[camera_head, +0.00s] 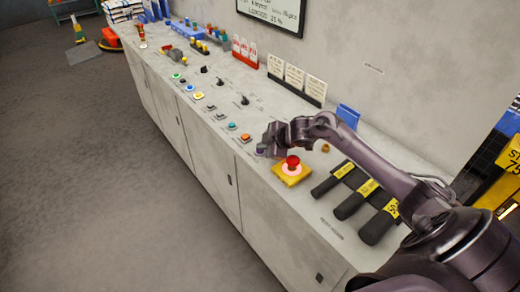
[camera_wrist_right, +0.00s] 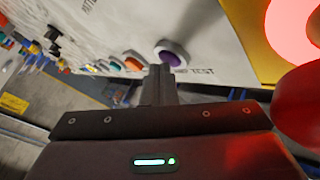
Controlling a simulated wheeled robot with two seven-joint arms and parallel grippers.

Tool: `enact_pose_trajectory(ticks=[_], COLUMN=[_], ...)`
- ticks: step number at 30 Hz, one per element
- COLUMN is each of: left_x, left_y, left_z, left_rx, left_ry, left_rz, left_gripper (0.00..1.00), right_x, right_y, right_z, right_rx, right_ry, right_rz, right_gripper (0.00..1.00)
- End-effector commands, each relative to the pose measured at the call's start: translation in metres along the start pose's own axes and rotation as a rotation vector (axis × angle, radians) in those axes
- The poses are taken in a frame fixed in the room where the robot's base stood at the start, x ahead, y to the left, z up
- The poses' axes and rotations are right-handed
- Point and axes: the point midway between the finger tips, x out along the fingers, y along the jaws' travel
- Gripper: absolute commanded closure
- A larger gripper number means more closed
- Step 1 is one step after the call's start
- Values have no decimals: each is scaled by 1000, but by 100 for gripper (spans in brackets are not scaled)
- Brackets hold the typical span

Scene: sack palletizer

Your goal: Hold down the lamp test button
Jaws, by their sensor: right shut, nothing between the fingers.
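In the head view my right gripper (camera_head: 267,149) points down at the console top, left of the red emergency stop, and largely hides the button. My left gripper is not in view.
A red mushroom button (camera_head: 292,163) on a yellow plate stands close to my right gripper. An orange button (camera_head: 246,138) and a teal button (camera_head: 232,126) sit in the same row. Black handles with yellow labels (camera_head: 356,198) lie under my right arm. The console (camera_head: 205,158) backs onto a wall.

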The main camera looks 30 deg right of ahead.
Motion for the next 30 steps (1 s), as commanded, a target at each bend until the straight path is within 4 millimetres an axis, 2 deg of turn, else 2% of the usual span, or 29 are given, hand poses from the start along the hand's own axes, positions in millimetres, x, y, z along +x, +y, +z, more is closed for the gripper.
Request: enact_pose_trajectory(ticks=[25, 30], left_x=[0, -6], left_y=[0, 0], left_z=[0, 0], left_rx=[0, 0], left_ry=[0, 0], left_rz=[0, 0], left_gripper=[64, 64], right_x=[0, -4], right_y=[-1, 2], right_z=[1, -3], right_rx=[0, 0], right_ry=[-1, -1], right_rz=[-2, -2], right_gripper=[100, 100])
